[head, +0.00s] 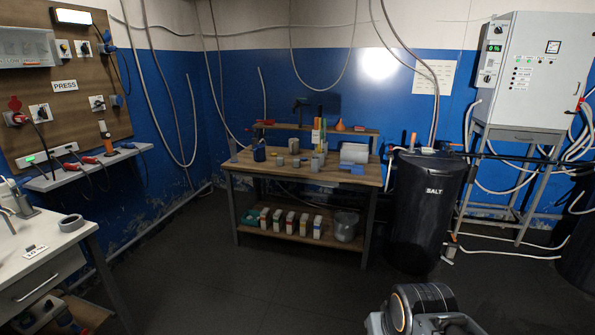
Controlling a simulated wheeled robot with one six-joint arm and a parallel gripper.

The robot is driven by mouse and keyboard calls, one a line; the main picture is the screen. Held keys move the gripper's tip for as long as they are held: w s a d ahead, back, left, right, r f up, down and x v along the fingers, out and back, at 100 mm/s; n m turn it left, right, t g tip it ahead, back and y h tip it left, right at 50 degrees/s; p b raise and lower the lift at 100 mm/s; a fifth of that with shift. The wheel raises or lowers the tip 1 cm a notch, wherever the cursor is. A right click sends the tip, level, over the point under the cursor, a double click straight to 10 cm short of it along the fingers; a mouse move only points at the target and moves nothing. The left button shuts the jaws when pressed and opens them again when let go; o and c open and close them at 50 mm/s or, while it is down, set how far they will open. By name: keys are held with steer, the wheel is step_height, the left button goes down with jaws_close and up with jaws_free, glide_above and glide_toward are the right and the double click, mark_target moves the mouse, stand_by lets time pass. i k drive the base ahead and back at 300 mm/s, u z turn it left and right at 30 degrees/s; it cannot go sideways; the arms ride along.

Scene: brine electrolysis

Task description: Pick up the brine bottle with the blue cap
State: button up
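I cannot make out for certain a brine bottle with a blue cap. Part of my arm (420,306) shows at the bottom right, well in front of the bench. My gripper's fingertips are not visible.
Several small cartons (290,221) and a bucket (346,226) stand on the bench's lower shelf. A white-topped table (35,246) holds a grey tape roll (71,222) at left. The dark floor between is clear.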

mark_target(297, 162)
steer(key=u, duration=0.15)
steer(key=i, duration=2.4)
steer(key=u, duration=0.2)
steer(key=i, duration=1.65)
steer(key=u, duration=0.15)
